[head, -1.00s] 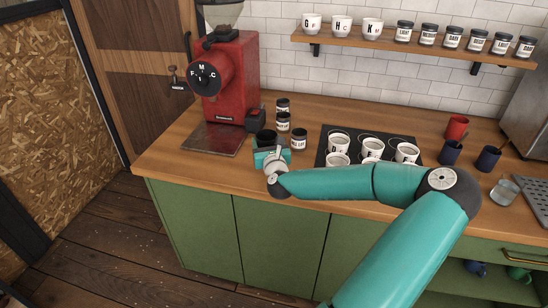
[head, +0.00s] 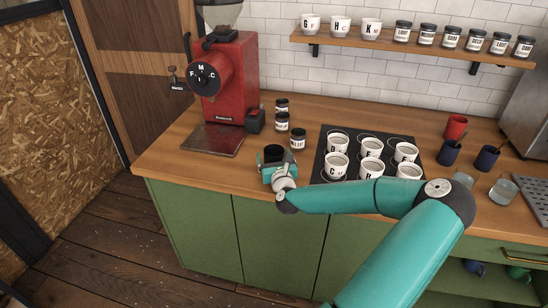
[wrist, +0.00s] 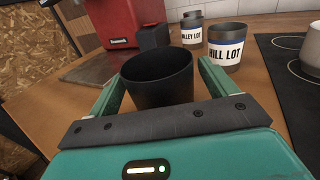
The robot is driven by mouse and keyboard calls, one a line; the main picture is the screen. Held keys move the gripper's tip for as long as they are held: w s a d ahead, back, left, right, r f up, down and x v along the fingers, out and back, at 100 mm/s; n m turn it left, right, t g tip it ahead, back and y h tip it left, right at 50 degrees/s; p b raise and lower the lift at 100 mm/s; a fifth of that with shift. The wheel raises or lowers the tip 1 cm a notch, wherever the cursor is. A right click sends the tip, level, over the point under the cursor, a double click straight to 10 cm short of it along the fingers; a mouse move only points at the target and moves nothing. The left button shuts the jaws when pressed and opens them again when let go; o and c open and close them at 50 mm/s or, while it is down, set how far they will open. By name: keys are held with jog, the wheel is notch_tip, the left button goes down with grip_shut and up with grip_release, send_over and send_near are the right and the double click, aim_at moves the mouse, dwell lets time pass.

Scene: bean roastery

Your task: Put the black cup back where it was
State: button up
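The black cup (head: 273,152) is upright near the front of the wooden counter, right of the red grinder. In the wrist view the black cup (wrist: 158,80) stands between my two fingers, its open rim facing up and its inside dark. My gripper (head: 274,166) is shut on it, one finger along each side; it also shows in the wrist view (wrist: 160,88). The cup's base is hidden by my gripper, so I cannot tell whether it touches the counter.
The red grinder (head: 228,80) stands behind left with its dark tray (head: 212,141). Several labelled jars (head: 298,139) stand just behind the cup. A black mat (head: 325,152) with several white cups lies to the right. Blue cups (head: 487,158) stand farther right.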

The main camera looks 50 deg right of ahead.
jog(key=v, duration=1.2)
